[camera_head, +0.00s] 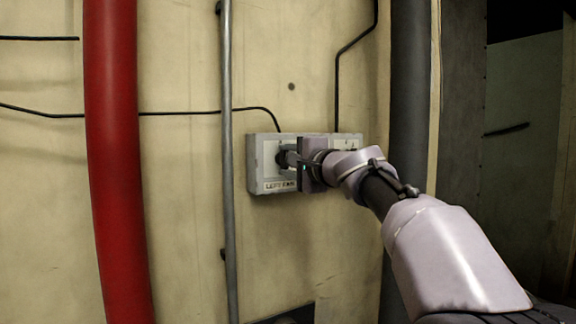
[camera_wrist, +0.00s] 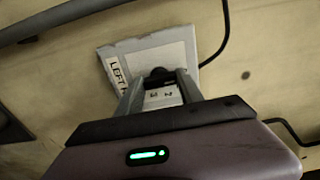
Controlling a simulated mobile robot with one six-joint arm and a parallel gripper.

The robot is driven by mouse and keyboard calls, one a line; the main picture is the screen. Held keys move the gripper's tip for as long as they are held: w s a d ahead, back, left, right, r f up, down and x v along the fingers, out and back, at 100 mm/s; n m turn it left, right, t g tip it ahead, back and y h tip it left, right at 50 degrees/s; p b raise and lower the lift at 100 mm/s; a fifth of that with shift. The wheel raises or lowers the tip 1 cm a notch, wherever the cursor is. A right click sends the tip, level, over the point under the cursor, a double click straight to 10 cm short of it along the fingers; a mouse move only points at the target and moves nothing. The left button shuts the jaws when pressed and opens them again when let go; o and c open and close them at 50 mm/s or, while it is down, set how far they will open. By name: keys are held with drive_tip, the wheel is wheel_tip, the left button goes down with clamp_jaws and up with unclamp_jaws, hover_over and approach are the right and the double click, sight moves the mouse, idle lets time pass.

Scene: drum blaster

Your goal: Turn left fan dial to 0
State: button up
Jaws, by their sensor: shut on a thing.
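The left fan dial is a small dark knob on a pale grey control box (camera_head: 254,165) on the wall, above a label reading "LEFT FAN" (camera_head: 280,186). In the wrist view the dial (camera_wrist: 159,72) shows as a dark round top between my fingers, and the box (camera_wrist: 150,48) appears tilted behind it. My gripper (camera_head: 283,158) reaches the box from the right and is shut on the dial. It also shows in the wrist view (camera_wrist: 160,88). The dial's pointer and scale are mostly hidden by my fingers, so its setting cannot be read.
A second panel (camera_head: 348,138) on the box's right is mostly hidden behind my gripper. A thin grey pipe (camera_head: 227,220) and a thick red pipe (camera_head: 115,160) run down the wall to the left. A dark pipe (camera_head: 409,100) stands to the right. Black cables run to the box.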

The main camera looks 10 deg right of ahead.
idle(0.4)
drive_tip(key=o, duration=1.4)
drive_tip(key=b+v, duration=0.5)
drive_tip(key=v, duration=1.2)
drive_tip(key=shift+s, duration=0.2)
